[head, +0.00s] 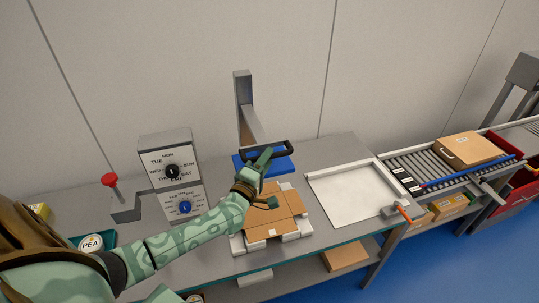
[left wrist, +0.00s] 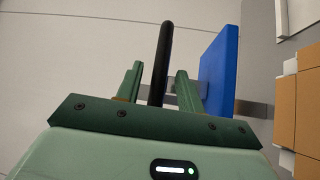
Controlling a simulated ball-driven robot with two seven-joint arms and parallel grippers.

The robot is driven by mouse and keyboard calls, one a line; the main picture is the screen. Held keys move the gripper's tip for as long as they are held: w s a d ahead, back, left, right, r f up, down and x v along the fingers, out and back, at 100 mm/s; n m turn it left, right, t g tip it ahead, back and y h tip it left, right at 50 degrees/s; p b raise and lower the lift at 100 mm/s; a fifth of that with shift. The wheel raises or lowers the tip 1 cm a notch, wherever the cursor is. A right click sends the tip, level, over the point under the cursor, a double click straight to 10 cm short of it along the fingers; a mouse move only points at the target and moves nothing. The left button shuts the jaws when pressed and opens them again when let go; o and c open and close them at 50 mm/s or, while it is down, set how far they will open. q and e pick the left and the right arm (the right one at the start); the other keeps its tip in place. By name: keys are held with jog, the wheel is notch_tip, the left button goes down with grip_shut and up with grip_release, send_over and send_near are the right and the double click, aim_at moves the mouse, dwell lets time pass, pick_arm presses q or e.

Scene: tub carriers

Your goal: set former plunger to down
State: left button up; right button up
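The former plunger is a blue block (head: 280,167) with a black bar handle (head: 283,147), in front of a grey post (head: 243,100). The block is raised above a flat cardboard blank (head: 286,204) on the white former base (head: 304,226). My left gripper (head: 265,158) is at the handle's front. In the left wrist view, the black handle (left wrist: 161,62) stands between the two fingers of my left gripper (left wrist: 160,85), with small gaps at both sides, and the blue block (left wrist: 220,75) is to the right. My right gripper is not in view.
A grey box with a day dial (head: 168,160) and a red-knobbed lever (head: 110,180) stand left. A white tray (head: 350,195) lies right of the former, beside a roller conveyor (head: 425,170) with a carton (head: 470,150). A PEA tub (head: 91,243) is at lower left.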

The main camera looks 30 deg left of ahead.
pick_arm(q)
jog(key=shift+w+a+r, duration=0.1)
jog(key=shift+w, duration=1)
jog(key=shift+c, duration=0.4)
grip_shut()
notch_tip(320, 180, down, 24)
jog(key=b, duration=2)
jog(key=shift+r, duration=0.1)
jog(key=shift+o, duration=0.4)
grip_release()
